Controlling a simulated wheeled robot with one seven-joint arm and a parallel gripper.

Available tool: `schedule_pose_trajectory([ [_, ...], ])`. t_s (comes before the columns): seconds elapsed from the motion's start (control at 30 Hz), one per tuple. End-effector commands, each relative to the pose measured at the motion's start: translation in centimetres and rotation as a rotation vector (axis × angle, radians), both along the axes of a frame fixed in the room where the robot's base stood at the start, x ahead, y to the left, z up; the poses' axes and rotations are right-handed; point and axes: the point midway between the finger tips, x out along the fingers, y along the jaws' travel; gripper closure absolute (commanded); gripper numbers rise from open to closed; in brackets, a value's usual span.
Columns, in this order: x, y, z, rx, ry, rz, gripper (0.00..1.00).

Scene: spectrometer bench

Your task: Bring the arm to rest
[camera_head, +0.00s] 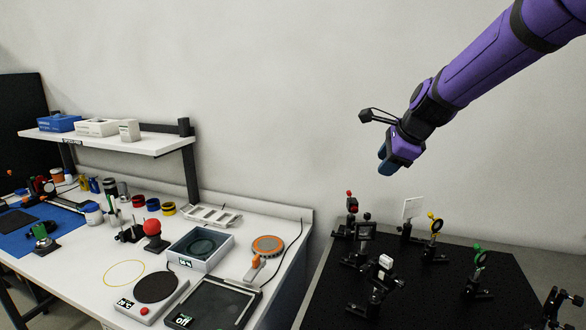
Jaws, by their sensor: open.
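My purple arm reaches in from the top right corner. My gripper (386,163) hangs in the air above the back left part of the black optical board (420,275). It is open, seen small and from the side, and nothing shows between its fingers. It is apart from the optical parts below it.
Several mounted optics stand on the board, among them a white card (412,208), a yellow-ringed mount (435,228) and a green-ringed mount (478,262). At left a white bench (215,262) holds a grey tray (200,248), a hot plate (155,290) and a shelf (150,146).

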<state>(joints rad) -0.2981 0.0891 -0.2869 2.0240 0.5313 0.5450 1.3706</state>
Motion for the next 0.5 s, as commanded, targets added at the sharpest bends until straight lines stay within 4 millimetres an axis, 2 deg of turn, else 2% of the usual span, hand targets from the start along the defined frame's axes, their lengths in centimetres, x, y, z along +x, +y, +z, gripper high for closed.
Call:
schedule_pose_trajectory([
  [0.03,-2.0,-0.4,1.1,-0.035,-0.020,0.072,0.59],
  [0.2,-8.2,-1.5,3.5,-0.186,-0.081,0.340,0.59],
  [0.5,-19.4,-3.1,5.3,-0.493,-0.174,0.804,0.59],
])
